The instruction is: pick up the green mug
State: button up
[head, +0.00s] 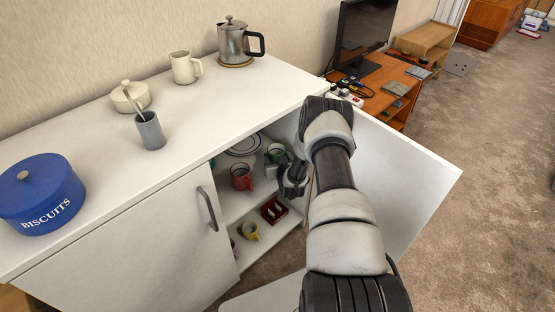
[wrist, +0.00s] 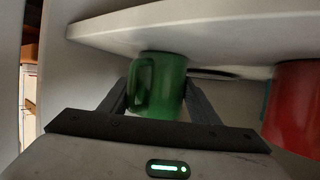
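The green mug (head: 273,150) is inside the open cabinet on the upper shelf, partly hidden by my gripper (head: 290,182) in the head view. In the wrist view the green mug (wrist: 165,88) sits between my two fingers (wrist: 158,92), its handle on the left side. The fingers are apart, one on each side of the mug. The mug's end meets the white shelf board (wrist: 200,28). Whether the fingers touch the mug is hard to tell.
A red mug (head: 241,178) stands close beside the green one. A plate (head: 243,146) is behind. A yellow mug (head: 250,231) and a dark red box (head: 273,210) are below. The open cabinet door (head: 415,180) stands right of my arm.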

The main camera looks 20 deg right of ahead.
jog(key=c, duration=0.4)
jog(key=shift+r, duration=0.1)
jog(key=shift+c, duration=0.2)
